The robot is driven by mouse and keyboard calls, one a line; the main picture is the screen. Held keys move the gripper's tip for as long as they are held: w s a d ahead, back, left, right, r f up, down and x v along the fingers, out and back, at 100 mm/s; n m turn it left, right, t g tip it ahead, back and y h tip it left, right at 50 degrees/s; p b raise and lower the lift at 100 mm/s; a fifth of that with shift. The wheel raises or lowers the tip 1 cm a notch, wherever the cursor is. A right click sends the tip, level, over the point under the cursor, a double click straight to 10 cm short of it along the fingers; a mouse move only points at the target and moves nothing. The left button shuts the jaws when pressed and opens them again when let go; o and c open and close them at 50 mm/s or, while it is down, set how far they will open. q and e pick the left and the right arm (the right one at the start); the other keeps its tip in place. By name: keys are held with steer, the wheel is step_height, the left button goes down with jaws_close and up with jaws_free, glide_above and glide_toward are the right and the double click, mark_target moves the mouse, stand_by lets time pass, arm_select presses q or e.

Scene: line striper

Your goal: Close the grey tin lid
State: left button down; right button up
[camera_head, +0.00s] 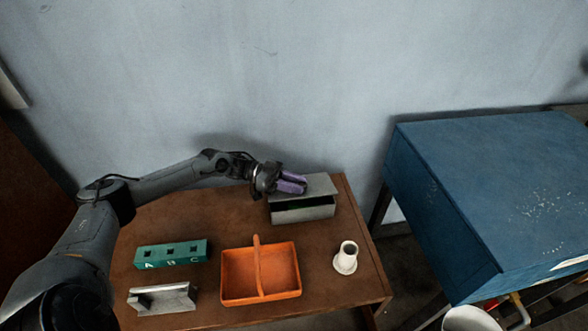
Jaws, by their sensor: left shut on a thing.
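The grey tin (310,213) stands at the back right of the brown table. Its grey lid (318,184) is partly raised, and a dark gap shows between the lid and the tin's front wall. My left gripper (294,183), with purple fingers, reaches in from the left and is at the left part of the lid. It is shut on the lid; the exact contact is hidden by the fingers. My right gripper is not in view.
On the brown table (205,222) are a green block marked A B C (172,263), a grey metal holder (163,307), an orange basket (240,280) with an upright handle, and a white cup-like piece (348,250). A blue cabinet (480,190) stands to the right.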

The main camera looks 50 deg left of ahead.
arm_select(q)
steer(key=shift+s+d+f+m+y+p, duration=0.15)
steer(key=shift+d+f+m+y+p, duration=0.1)
steer(key=shift+f+m, duration=0.15)
steer(key=shift+s+d+f+m+y+p, duration=0.15)
steer(key=shift+f+m+y+p, duration=0.1)
steer(key=shift+f+m, duration=0.15)
steer(key=shift+d+f, duration=0.15)
steer(key=shift+f, duration=0.6)
steer(key=c, duration=0.8)
jaws_free()
steer(key=shift+d, duration=0.1)
steer(key=shift+c, duration=0.2)
